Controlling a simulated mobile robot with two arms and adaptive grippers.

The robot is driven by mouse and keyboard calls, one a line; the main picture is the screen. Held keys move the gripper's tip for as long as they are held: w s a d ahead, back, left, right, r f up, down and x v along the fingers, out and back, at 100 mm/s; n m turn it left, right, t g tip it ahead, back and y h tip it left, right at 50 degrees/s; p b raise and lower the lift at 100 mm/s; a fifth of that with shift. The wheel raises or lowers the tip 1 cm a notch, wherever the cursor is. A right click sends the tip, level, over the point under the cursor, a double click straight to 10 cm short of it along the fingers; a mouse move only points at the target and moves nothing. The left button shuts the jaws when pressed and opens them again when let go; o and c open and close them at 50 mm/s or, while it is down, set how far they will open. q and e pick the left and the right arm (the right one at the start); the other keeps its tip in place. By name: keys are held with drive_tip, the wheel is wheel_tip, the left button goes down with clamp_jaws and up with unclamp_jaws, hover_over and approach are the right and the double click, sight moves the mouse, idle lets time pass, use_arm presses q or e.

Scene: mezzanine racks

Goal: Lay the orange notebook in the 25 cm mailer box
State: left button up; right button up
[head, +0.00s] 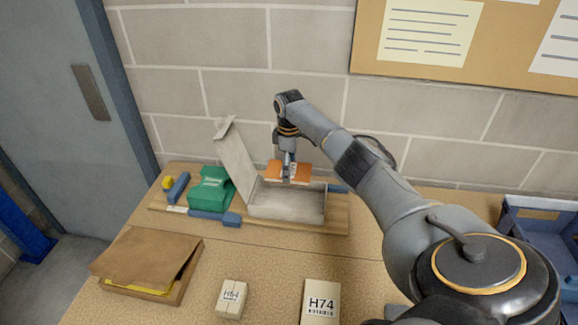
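The orange notebook (272,170) is in the grip of my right gripper (289,178), whose arm comes in from the right. The gripper points down and hides the notebook's middle. The notebook shows just above or within the mouth of a pale grey box (287,206); I cannot tell whether it touches the box. The box's lid (236,157) stands open, leaning left. No size marking is readable on this box. My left gripper is not in view.
The box stands on a wooden board (338,219) with a green box (210,190) and blue blocks (178,187). A brown box (140,258) with a yellow thing under its flap lies front left. Cartons marked H64 (231,297) and H74 (320,303) stand in front. A blue bin (540,225) is right.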

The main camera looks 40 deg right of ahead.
drive_tip(key=shift+f+b, duration=4.65)
drive_tip(key=shift+f, duration=1.7)
drive_tip(key=o, duration=1.1)
wheel_tip(320, 180, up, 12)
drive_tip(key=shift+r, duration=0.1)
